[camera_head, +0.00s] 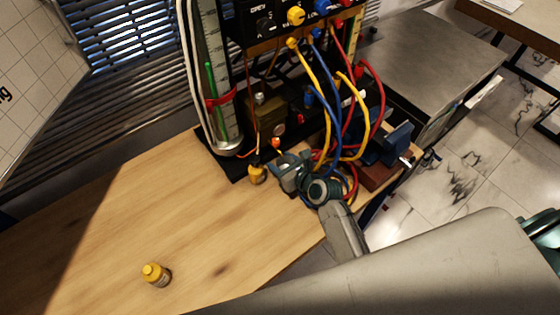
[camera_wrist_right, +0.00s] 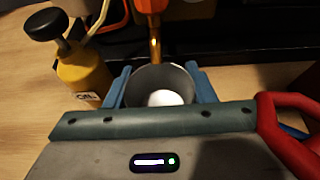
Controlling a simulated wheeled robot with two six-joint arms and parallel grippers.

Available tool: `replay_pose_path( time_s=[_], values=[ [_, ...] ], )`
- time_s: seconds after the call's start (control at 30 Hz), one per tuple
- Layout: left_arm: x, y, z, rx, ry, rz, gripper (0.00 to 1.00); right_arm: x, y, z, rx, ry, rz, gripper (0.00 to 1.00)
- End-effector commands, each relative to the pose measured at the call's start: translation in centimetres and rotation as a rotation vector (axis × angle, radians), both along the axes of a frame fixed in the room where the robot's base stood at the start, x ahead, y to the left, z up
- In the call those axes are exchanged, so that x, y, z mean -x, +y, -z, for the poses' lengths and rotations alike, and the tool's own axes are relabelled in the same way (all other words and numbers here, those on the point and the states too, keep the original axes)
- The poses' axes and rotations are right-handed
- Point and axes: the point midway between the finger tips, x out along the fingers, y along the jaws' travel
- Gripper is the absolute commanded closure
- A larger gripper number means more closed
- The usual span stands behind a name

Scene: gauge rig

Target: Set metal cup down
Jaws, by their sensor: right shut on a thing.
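The metal cup (camera_wrist_right: 163,76) sits between the two blue fingers of my right gripper (camera_head: 282,168) in the right wrist view, and the gripper is shut on it. The cup's mouth faces up, with a bright white round patch inside. An orange and brass nozzle (camera_wrist_right: 154,30) stands just beyond the cup's rim. In the head view the gripper is near the base of the gauge rig, and I cannot make out the cup clearly. Whether the cup touches the table cannot be told. My left gripper is not in view.
A yellow oil can (camera_wrist_right: 82,72) stands close left of the cup; it also shows in the head view (camera_head: 257,175). Red, blue and yellow cables (camera_head: 335,120) hang beside my right gripper.

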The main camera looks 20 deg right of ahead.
Motion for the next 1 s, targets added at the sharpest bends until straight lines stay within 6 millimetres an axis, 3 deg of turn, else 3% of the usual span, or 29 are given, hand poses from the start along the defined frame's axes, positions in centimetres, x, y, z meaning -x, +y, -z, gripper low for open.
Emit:
replay_pose_path(
  time_s=[0.07, 0.2, 0.57, 0.6, 0.7, 1.0],
  values=[
    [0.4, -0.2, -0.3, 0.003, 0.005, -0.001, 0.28, -1.4, 0.5, -0.3, -0.002, -0.001, -0.001, 0.74],
    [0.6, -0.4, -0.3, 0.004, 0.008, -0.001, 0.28, -1.0, 0.4, 1.4, 0.000, 0.002, 0.001, 0.74],
    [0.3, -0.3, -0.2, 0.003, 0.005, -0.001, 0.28, -1.0, 0.4, 1.8, 0.001, 0.001, 0.002, 0.74],
    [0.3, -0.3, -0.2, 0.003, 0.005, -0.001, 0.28, -1.0, 0.3, 1.8, 0.001, 0.001, 0.001, 0.45],
    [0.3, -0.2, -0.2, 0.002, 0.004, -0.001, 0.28, -1.0, 0.3, 1.7, 0.001, 0.001, 0.001, 0.29],
    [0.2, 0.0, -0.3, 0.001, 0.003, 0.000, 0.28, -1.0, 0.3, 1.5, 0.001, 0.000, 0.002, 0.29]
  ],
)
